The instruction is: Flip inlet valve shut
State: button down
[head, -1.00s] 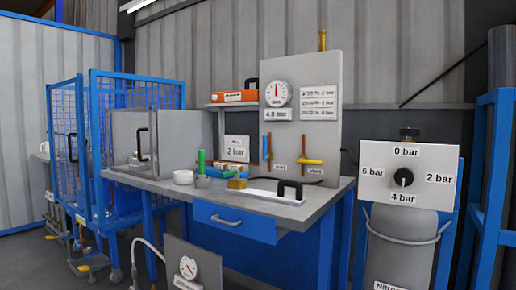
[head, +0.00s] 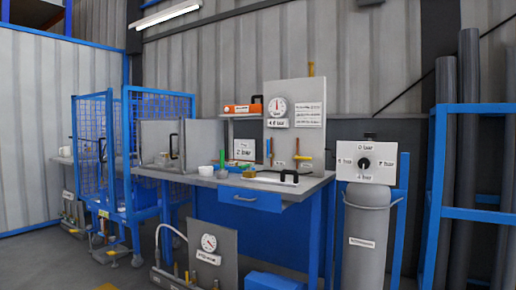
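The upright grey panel (head: 295,92) stands at the back of the bench. Two small valves sit low on it. The left one (head: 270,150) has an upright reddish pipe with a blue part beside it, and the right one (head: 303,157) has a yellow bar lying level. Small labels under them are too blurred to read now, so I cannot tell for certain which is the inlet valve. A round gauge (head: 277,107) is above them, with a readout plate (head: 278,123) below it. My gripper is not in view.
The bench (head: 322,181) carries a green upright part (head: 222,160), a white cup (head: 206,170) and a black-handled plate (head: 284,178). A blue mesh cage (head: 158,105) is left. A dial board (head: 364,161) and grey cylinder (head: 364,240) stand right. A gauge board (head: 213,240) stands in front on the floor.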

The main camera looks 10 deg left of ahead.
aim_at(268, 156)
jog(key=u, duration=1.1)
jog(key=i, duration=1.25)
jog(key=z, duration=0.6)
jog(key=i, duration=0.4)
jog(key=z, duration=0.45)
